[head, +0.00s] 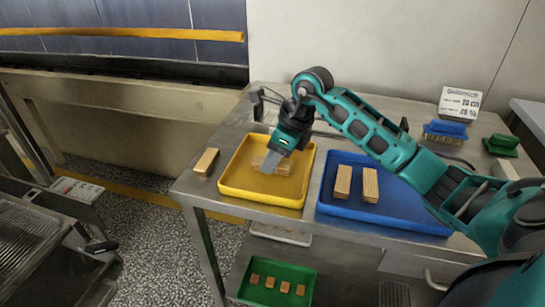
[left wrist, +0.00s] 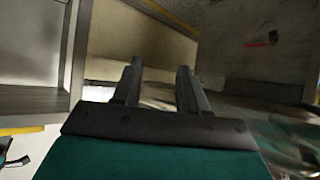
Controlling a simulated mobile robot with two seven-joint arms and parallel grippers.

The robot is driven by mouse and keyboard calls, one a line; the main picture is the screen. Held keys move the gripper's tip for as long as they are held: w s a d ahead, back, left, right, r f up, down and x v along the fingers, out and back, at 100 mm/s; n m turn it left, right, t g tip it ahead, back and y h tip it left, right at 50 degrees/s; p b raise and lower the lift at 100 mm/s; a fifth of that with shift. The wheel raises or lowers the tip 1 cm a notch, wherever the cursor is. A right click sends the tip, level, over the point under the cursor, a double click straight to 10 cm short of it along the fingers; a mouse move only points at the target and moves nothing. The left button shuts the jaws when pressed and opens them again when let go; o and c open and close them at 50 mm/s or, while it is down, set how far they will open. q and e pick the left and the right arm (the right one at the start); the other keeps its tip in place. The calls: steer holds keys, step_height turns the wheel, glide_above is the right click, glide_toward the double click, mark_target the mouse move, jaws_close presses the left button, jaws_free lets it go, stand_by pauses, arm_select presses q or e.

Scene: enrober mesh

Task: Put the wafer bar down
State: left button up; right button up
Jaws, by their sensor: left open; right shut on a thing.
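My right gripper (head: 268,164) points down over the yellow tray (head: 262,203) and is shut on a wafer bar (head: 284,168). The bar is mostly hidden by the fingers; pale brown wafer shows on both sides of them. I cannot tell whether it touches the tray floor, or whether a second bar lies beside it. My left gripper (left wrist: 158,84) shows only in the left wrist view, open with nothing between its fingers.
A loose wafer bar (head: 206,161) lies on the steel table left of the yellow tray. The blue tray (head: 410,222) at right holds two bars. A green tray (head: 249,295) below holds several bars. Brushes (head: 446,130) and a sign (head: 460,102) stand at back right.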

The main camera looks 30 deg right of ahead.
steer(key=shift+f, duration=0.15)
steer(key=o, duration=0.8)
steer(key=shift+d+r, duration=0.1)
steer(key=shift+r, duration=0.35)
steer(key=v, duration=1.1)
steer(key=shift+s+r+p, duration=0.15)
steer(key=shift+r+p, duration=0.05)
steer(key=shift+p, duration=0.1)
